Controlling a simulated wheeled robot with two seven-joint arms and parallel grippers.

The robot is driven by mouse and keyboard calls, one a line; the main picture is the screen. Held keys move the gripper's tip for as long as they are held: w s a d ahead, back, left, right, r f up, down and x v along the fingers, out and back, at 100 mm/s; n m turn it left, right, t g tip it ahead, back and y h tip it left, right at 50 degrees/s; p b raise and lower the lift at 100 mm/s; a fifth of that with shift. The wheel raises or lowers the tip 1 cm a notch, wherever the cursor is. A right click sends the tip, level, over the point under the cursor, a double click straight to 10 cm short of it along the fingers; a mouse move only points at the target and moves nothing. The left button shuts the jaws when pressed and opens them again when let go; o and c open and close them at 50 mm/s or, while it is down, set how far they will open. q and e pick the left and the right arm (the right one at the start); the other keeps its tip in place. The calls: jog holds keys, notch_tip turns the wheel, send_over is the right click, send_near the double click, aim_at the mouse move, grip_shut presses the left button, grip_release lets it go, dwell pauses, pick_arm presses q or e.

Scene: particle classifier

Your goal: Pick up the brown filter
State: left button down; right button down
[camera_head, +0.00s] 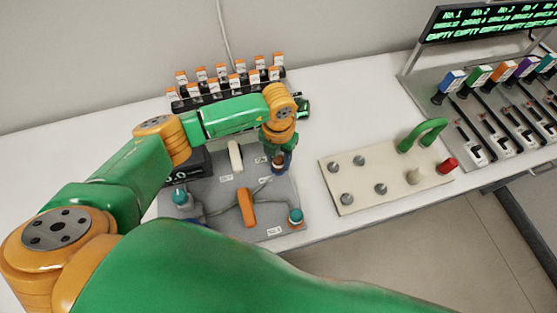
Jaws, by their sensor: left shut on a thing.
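My left gripper (279,150) points down over the right back part of the grey plate (265,235). It is shut on a small dark brown piece, which looks like the brown filter (278,163). The fingers partly hide it, and I cannot tell whether it is clear of the plate. My right gripper is not in view.
An orange bar (246,207), a white bar (235,156) and teal-topped pieces (296,216) are on the plate. A rack of orange-and-white-topped items (220,85) stands behind. To the right are a beige board (360,163) with a green handle (424,133) and a lever panel (485,115).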

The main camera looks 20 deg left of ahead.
pick_arm(q)
jog(key=shift+w+r, duration=0.1)
jog(key=shift+r, duration=0.05)
notch_tip(320, 180, up, 2)
jog(key=shift+r+b, duration=0.15)
jog(key=shift+b, duration=0.85)
jog(key=s+d+r+b, duration=0.2)
jog(key=s+d+r, duration=0.4)
jog(key=s+r, duration=0.4)
jog(key=s, duration=0.2)
jog(key=shift+s+r, duration=0.2)
jog(key=shift+s, duration=0.2)
jog(key=shift+r+p, duration=1.45)
jog(key=shift+r, duration=0.85)
